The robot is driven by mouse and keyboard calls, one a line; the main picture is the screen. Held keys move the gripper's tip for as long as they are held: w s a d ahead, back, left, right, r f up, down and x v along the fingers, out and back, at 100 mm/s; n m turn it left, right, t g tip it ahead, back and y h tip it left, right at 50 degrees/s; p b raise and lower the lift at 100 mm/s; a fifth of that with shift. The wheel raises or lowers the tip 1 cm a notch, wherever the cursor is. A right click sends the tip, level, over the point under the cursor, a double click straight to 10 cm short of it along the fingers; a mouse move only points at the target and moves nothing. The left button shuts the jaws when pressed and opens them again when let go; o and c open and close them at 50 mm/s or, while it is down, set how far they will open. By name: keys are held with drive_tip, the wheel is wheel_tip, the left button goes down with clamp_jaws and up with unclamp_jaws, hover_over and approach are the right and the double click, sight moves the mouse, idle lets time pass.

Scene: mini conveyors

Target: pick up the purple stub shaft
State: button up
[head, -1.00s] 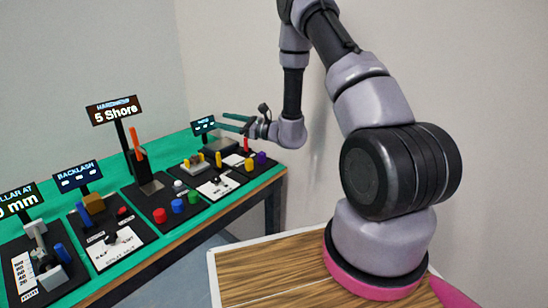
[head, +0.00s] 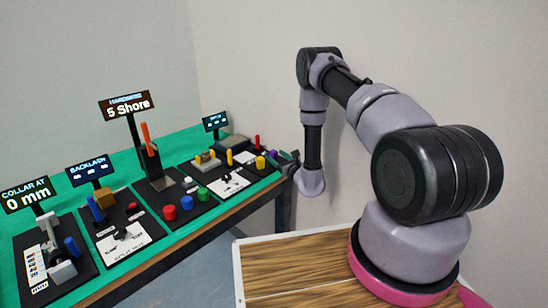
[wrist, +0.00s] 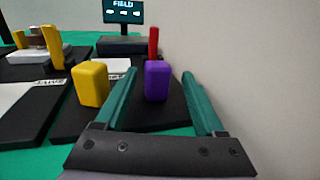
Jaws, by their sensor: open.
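The purple stub shaft (wrist: 156,82) stands upright on a black board in the wrist view, between the two green fingers of my gripper (wrist: 161,85) as pictured. The fingers are apart, and I see no contact with the shaft. In the head view the purple shaft (head: 273,155) is small at the far right end of the bench, partly covered by my gripper (head: 287,158).
A yellow block (wrist: 91,83) stands just left of my left finger. A red post (wrist: 153,43) stands behind the purple shaft, near a black box with a display (wrist: 123,12). A plain wall is close on the right. More stations line the green bench (head: 184,146).

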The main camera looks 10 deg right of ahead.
sight(271, 151)
drive_tip(key=w, duration=0.1)
drive_tip(key=w+a, duration=0.1)
drive_tip(key=w+a+r, duration=0.1)
drive_tip(key=w, duration=0.1)
drive_tip(key=shift+r, duration=0.1)
drive_tip(key=shift+w+a, duration=0.15)
drive_tip(key=shift+w, duration=0.25)
clamp_jaws()
